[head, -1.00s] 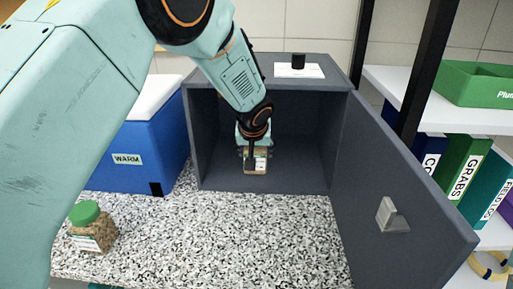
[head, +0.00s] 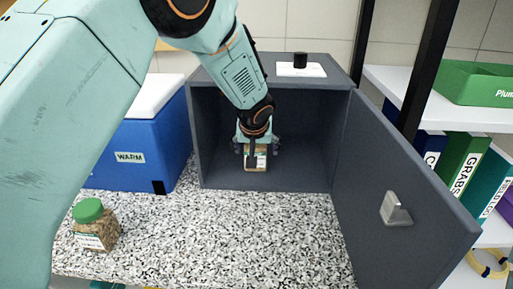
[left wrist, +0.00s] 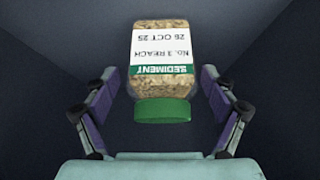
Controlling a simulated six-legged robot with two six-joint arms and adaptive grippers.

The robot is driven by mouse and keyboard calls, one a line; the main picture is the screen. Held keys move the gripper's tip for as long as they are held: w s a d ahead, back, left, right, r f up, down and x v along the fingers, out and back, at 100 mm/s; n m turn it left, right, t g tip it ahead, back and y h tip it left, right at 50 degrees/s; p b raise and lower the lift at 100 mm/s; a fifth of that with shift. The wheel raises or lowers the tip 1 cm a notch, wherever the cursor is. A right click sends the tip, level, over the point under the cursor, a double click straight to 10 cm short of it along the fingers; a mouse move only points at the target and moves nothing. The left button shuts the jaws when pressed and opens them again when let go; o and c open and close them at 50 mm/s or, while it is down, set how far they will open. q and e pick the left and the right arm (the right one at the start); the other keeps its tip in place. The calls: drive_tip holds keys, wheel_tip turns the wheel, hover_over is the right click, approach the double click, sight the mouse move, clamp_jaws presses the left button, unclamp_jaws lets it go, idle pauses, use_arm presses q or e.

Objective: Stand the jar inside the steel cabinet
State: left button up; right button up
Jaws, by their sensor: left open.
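The steel cabinet (head: 195,135) stands open on the counter, grey, with its door swung out to the right. My left gripper (head: 257,148) is inside the cabinet at the jar. In the left wrist view its fingers (left wrist: 160,110) are spread on both sides of the jar, with gaps. My right gripper is not in view.
A second jar with a green lid (head: 95,228) stands on the speckled counter (head: 230,235) at the left. A blue box marked WARM (head: 130,140) is left of the cabinet. The open door (head: 400,180) bounds the right side. Shelves with binders (head: 470,160) are beyond it.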

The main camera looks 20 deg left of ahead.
use_arm(q)
drive_tip(key=shift+w+a+f, duration=0.15)
drive_tip(key=shift+w+f, duration=0.05)
drive_tip(key=shift+w, duration=0.15)
drive_tip(key=shift+r, duration=0.35)
drive_tip(key=p+v, duration=0.1)
drive_tip(key=v, duration=0.5)
drive_tip(key=shift+s+d+r, duration=0.2)
drive_tip(key=shift+d, duration=0.05)
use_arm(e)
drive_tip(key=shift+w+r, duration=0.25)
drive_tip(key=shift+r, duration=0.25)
use_arm(q)
drive_tip(key=shift+s, duration=0.15)
